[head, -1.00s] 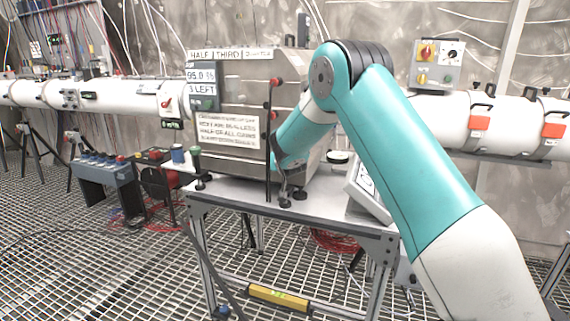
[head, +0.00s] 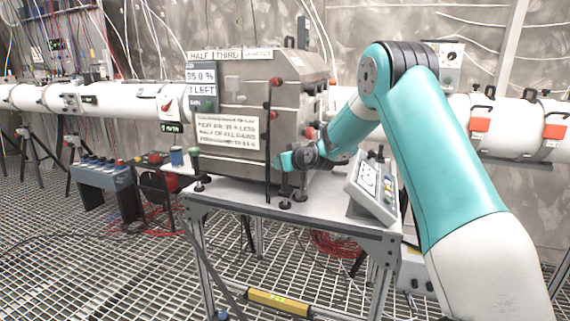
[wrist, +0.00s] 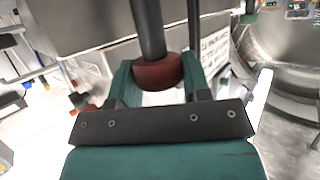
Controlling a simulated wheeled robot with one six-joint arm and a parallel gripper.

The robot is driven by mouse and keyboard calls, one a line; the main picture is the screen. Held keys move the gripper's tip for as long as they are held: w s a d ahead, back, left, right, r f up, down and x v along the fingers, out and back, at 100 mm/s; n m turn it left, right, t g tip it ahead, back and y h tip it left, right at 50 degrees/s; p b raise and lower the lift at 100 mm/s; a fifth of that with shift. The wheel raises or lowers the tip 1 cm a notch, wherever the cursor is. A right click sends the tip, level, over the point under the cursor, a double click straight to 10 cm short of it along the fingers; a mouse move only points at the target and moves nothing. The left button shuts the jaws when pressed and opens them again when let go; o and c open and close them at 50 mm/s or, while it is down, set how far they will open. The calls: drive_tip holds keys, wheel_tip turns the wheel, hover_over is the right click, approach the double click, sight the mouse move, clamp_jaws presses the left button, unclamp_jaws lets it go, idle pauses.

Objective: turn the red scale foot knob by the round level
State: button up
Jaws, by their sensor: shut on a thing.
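A red round knob (wrist: 158,73) sits at the end of a dark post in the wrist view. My gripper (wrist: 157,80) is shut on it, with one green finger at each side. In the head view my wrist is low against the right part of the steel box (head: 236,100), which stands on the metal table (head: 330,211). The gripped knob and my fingertips cannot be made out there. I cannot make out a round level in either view.
A grey control box (head: 371,190) stands on the table right of my wrist. A dark upright rod (head: 267,150) stands before the steel box. A yellow bar level (head: 278,301) lies below the table. White pipes run along the wall.

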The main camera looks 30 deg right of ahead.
drive_tip(key=o, duration=0.9)
drive_tip(key=b+v, duration=0.2)
drive_tip(key=v, duration=1.5)
drive_tip(key=shift+s+r, duration=0.15)
drive_tip(key=shift+a, duration=0.15)
